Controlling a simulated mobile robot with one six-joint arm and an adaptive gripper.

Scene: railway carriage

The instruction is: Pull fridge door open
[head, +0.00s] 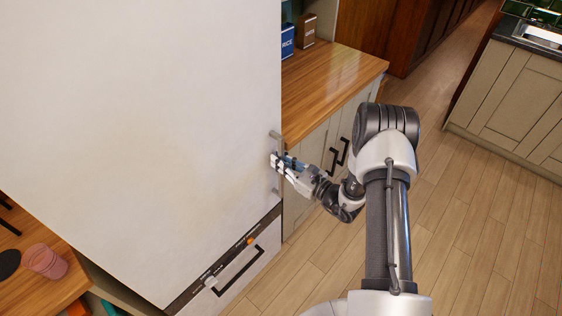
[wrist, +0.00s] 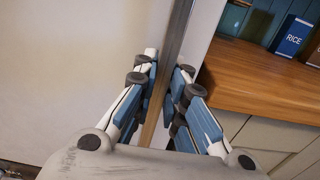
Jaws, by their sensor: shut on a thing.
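The fridge door (head: 150,130) is a large off-white panel filling the left of the head view; it also fills the left of the wrist view (wrist: 75,70). It looks closed, though its far edge is hard to judge. The vertical metal handle (head: 276,140) is on the door's right edge. In the wrist view the handle (wrist: 178,45) runs upright between my fingers. My gripper (head: 280,166) is shut on the handle, with a finger on either side of it in the wrist view (wrist: 168,88).
A wooden counter (head: 325,85) with cabinets stands right of the fridge, holding a blue RICE box (head: 287,42). A lower drawer with a dark handle (head: 235,270) is under the door. A pink cup (head: 46,262) stands at left. Wooden floor (head: 480,230) is free at right.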

